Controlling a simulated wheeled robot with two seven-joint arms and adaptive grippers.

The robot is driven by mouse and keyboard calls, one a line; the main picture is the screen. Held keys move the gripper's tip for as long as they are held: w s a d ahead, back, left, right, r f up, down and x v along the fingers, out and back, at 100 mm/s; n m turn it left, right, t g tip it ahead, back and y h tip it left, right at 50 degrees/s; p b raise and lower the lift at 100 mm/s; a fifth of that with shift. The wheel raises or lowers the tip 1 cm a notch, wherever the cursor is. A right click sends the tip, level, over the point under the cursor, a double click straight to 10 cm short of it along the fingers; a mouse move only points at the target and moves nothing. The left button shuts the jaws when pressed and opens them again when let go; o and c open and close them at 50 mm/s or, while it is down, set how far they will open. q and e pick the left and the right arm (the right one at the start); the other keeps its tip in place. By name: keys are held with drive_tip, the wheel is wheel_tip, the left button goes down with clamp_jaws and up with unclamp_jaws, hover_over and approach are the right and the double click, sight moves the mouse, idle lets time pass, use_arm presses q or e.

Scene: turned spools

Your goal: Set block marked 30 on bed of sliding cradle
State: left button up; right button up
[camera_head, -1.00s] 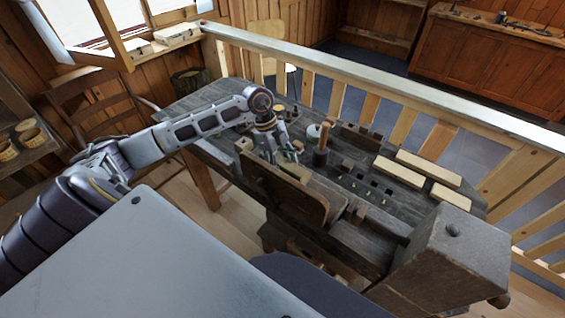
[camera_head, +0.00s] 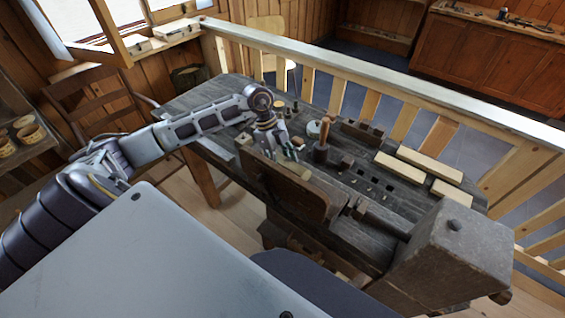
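My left gripper (camera_head: 289,154) points down over the dark workbench (camera_head: 225,98), behind the upright brown board. It is too small to tell whether its fingers are open or shut. A small pale piece (camera_head: 298,142) shows at its fingers, and I cannot tell whether it is held. A light round wooden piece (camera_head: 294,169) lies just in front of the fingers. A small pale block (camera_head: 244,140) stands left of the gripper. No marking 30 can be read on any block, and I cannot pick out the sliding cradle's bed for certain. My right gripper is not in view.
A dark mallet-like tool with a wooden handle (camera_head: 322,142) stands right of the gripper. A dark holed rack (camera_head: 362,134) and several pale planks (camera_head: 430,164) lie farther right. A big grey block (camera_head: 455,250) fills the near right end. A railing (camera_head: 385,75) runs behind.

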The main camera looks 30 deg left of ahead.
sight(285, 158)
use_arm(q)
drive_tip(key=shift+s+d+f, duration=0.1)
drive_tip(key=shift+s+f, duration=0.1)
drive_tip(key=shift+f, duration=0.05)
idle(0.4)
drive_tip(key=o, duration=1.3)
drive_tip(key=shift+s+f, duration=0.1)
drive_tip(key=shift+c, duration=0.9)
drive_tip(key=shift+o, duration=0.7)
drive_tip(key=shift+w+r+p, duration=0.2)
drive_tip(key=shift+r+p, duration=0.6)
drive_tip(key=shift+r, duration=0.05)
drive_tip(key=shift+o, duration=0.2)
drive_tip(key=shift+r+p, duration=1.6)
drive_tip(key=shift+r, duration=0.65)
drive_tip(key=shift+o, duration=0.8)
drive_tip(key=shift+r+p, duration=0.8)
drive_tip(key=shift+r, duration=0.35)
